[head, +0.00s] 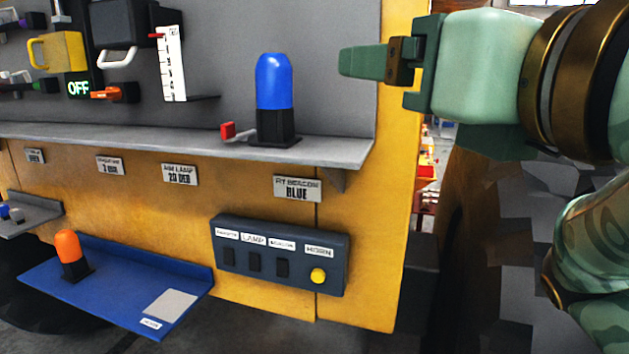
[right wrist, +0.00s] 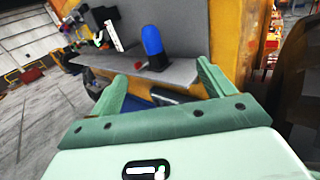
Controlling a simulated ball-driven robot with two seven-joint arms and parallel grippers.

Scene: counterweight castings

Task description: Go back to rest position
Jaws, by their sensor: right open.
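My right gripper (head: 362,62) comes in from the right in the head view, level with the upper part of the blue beacon and to the right of it. In the right wrist view the two green fingers of my right gripper (right wrist: 161,70) are spread apart with nothing held between them. The blue beacon (head: 274,84) stands upright on its black base on the grey shelf. It also shows in the right wrist view (right wrist: 153,44), beyond the fingers and apart from them. My left gripper is in neither view.
The grey shelf (head: 330,152) runs along the yellow panel (head: 365,250). Below it are a dark switch box (head: 335,245) with a yellow button and a blue tray (head: 115,305) bearing an orange beacon (head: 68,246). Open floor (right wrist: 35,125) shows at the left in the wrist view.

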